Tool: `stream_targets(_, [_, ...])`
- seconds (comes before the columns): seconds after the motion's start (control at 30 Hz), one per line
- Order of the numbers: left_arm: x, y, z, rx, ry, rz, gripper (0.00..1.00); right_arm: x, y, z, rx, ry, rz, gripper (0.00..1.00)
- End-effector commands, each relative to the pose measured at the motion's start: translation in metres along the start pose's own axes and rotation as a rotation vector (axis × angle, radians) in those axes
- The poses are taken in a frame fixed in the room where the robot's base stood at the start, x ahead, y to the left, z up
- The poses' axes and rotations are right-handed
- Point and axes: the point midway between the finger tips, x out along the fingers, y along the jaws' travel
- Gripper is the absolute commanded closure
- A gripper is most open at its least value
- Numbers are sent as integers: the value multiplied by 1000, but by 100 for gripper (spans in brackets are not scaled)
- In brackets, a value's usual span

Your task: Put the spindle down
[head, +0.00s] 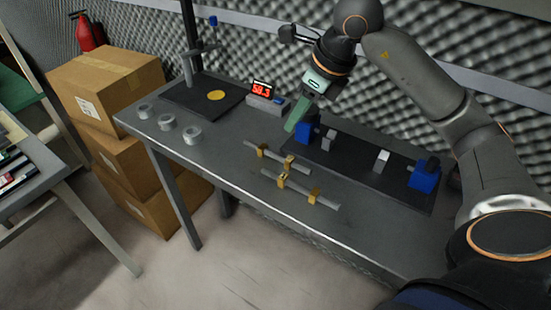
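Two slim grey rods lie on the dark table, each resting on brass-coloured supports; I cannot tell whether either is the spindle. The farther rod (276,156) and the nearer rod (300,190) lie roughly parallel, slanting down to the right. My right gripper (293,125) comes down from above, over the left end of a dark fixture plate (345,165), beside a blue block (307,133). It is apart from both rods. A green flat piece shows at its tip; I cannot tell whether the fingers are open or hold anything. My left gripper is not in view.
The plate also carries small grey blocks and a second blue block (425,177). A red digital display (262,88) stands behind. A black stand base (200,95) with a yellow disc and several grey rings (192,134) are at left. The table front is mostly clear. Cardboard boxes (105,80) stand left.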

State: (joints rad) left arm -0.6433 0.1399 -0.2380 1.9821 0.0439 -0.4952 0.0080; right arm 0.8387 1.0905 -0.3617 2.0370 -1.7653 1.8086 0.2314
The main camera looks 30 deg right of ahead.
Motion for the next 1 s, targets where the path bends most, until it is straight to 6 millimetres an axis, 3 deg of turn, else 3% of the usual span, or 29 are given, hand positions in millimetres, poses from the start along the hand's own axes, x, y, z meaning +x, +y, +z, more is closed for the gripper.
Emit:
stream_targets(0.13, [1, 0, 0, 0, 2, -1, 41, 10, -2, -2, 54, -2, -3, 65])
stream_targets(0.4, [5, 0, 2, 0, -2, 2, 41, 57, -2, -2, 53, -2, -2, 65])
stream_targets(0.67, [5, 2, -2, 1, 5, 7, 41, 79, -2, -2, 52, -2, -3, 65])
stream_targets(1.0, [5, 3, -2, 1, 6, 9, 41, 122, 0, -5, 51, -3, -3, 65])
